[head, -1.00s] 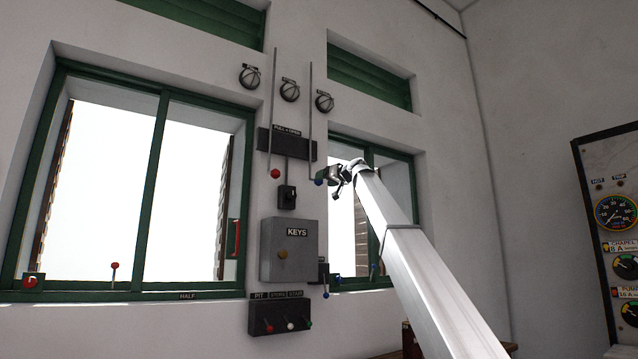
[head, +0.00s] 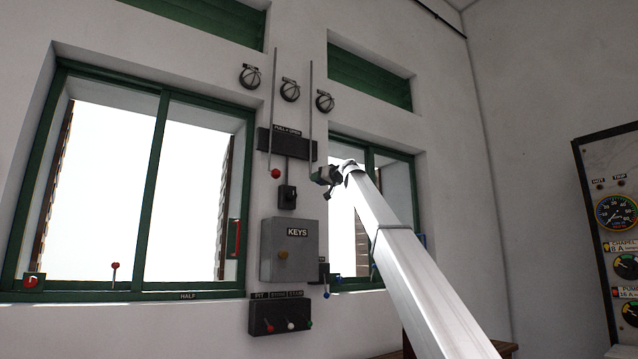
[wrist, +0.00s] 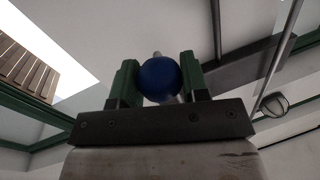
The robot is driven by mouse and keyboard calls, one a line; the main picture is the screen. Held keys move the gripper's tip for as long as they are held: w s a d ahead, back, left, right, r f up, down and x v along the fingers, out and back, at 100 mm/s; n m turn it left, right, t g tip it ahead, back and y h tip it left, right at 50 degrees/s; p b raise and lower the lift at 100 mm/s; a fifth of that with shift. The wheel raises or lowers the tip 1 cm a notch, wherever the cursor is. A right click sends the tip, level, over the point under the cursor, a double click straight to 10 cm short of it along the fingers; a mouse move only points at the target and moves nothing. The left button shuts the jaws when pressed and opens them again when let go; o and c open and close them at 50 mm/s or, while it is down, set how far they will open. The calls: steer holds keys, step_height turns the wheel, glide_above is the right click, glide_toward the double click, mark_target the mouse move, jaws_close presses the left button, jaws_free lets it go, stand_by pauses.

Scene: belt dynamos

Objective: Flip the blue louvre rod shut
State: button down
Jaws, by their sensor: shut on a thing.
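The blue louvre rod (head: 311,105) hangs down the wall in the head view, to the right of a matching rod (head: 273,100) with a red knob (head: 275,173). My gripper (head: 319,178) is at the lower end of the blue rod and hides its knob in the head view. In the wrist view the round blue knob (wrist: 159,80) sits between the two green fingers of my gripper (wrist: 160,84), which is shut on it. Two green louvre panels (head: 370,74) are set high in the wall; the right one shows closely stacked slats.
A dark label plate (head: 287,143) is mounted behind the rods. Below are a dark switch (head: 287,197), a grey KEYS box (head: 290,250) and a panel of small coloured levers (head: 280,314). A gauge board (head: 612,220) stands far right.

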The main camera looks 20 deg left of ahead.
step_height(320, 180, up, 10)
steer(key=c, duration=0.6)
jaws_free()
steer(key=shift+c, duration=0.2)
steer(key=shift+f, duration=0.1)
steer(key=shift+s+d, duration=0.35)
steer(key=shift+d, duration=0.2)
steer(key=v, duration=0.9)
steer(key=shift+d, duration=0.2)
steer(key=shift+s, duration=0.1)
